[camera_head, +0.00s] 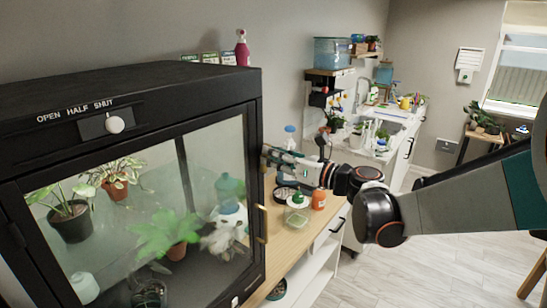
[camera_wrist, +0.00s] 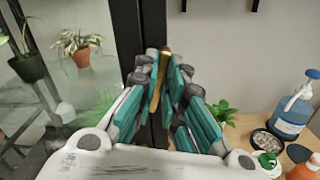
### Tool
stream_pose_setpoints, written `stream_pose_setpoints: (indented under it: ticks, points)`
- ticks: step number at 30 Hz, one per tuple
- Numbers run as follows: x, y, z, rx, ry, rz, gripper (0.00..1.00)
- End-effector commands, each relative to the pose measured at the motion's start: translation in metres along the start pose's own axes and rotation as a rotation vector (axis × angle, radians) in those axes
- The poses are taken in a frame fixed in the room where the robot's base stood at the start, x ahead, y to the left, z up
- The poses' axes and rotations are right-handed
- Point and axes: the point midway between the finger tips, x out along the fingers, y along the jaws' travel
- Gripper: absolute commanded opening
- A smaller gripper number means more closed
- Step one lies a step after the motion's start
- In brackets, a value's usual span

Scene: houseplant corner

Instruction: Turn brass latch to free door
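The black cabinet (camera_head: 130,85) stands at the left with a framed glass door (camera_head: 95,225) on its front; the door looks closed. My gripper (camera_head: 268,157) is at the right edge of the door frame, reaching in from the right. In the wrist view the brass latch (camera_wrist: 164,62) stands nearly upright, tilted slightly, between the teal-padded fingers of my gripper (camera_wrist: 166,80). The fingers are close in on both sides of it and look shut on it. The fingers hide part of the latch in the head view. Brass parts (camera_head: 262,222) also show lower on the door edge.
Potted plants (camera_head: 70,218) stand behind the glass. A wooden counter (camera_head: 290,250) right of the cabinet holds a green-lidded jar (camera_head: 297,215), an orange bottle (camera_head: 318,199) and a blue pump bottle (camera_wrist: 292,112).

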Motion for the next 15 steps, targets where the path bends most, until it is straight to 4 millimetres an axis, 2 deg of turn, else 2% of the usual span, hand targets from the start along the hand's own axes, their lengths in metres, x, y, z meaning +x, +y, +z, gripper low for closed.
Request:
stream_pose_setpoints:
  ticks: [8, 15]
  points:
    - [-0.0002, 0.0002, 0.0, -0.018, 0.0, 0.0, 0.0]
    - [-0.0003, 0.0024, -0.0003, -0.2, 0.0, 0.0, 0.0]
